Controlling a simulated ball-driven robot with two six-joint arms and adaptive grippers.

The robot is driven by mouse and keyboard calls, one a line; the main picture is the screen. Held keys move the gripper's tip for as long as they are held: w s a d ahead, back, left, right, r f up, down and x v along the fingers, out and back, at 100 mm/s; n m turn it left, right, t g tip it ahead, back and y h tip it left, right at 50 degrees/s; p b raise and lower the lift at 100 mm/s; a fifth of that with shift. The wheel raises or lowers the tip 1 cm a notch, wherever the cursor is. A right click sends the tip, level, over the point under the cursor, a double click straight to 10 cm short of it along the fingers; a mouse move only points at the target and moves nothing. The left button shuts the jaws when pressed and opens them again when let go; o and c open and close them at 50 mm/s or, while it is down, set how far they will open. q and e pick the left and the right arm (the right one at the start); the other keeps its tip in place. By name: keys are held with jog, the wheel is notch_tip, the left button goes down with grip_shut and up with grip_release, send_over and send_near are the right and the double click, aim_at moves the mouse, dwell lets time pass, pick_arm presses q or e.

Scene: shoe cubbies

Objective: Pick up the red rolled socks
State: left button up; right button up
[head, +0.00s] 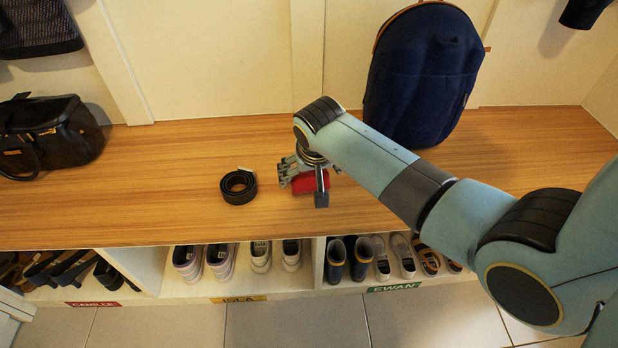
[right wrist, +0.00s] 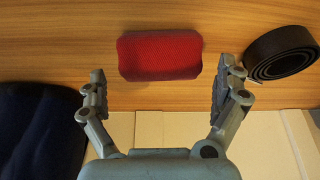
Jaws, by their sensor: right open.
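The red rolled socks (head: 310,182) lie on the wooden bench top, partly hidden behind my right gripper (head: 302,180) in the head view. In the right wrist view the red rolled socks (right wrist: 160,55) show whole as a red roll lying across the picture. My right gripper (right wrist: 160,90) is open, with one finger toward each end of the roll. The socks lie just beyond the fingertips in that view, and nothing is held. My left gripper is in neither view.
A coiled black belt (head: 238,186) lies left of the socks on the bench (head: 140,205). A navy backpack (head: 422,75) stands behind to the right, and a black handbag (head: 45,135) sits at the far left. Shoes fill the cubbies below the bench's front edge.

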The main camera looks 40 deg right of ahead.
aim_at(310, 174)
jog(key=b+x, duration=0.1)
jog(key=x, duration=0.2)
jog(key=shift+f, duration=0.3)
jog(key=shift+r, duration=0.15)
jog(key=shift+c, duration=0.5)
jog(key=c, duration=0.9)
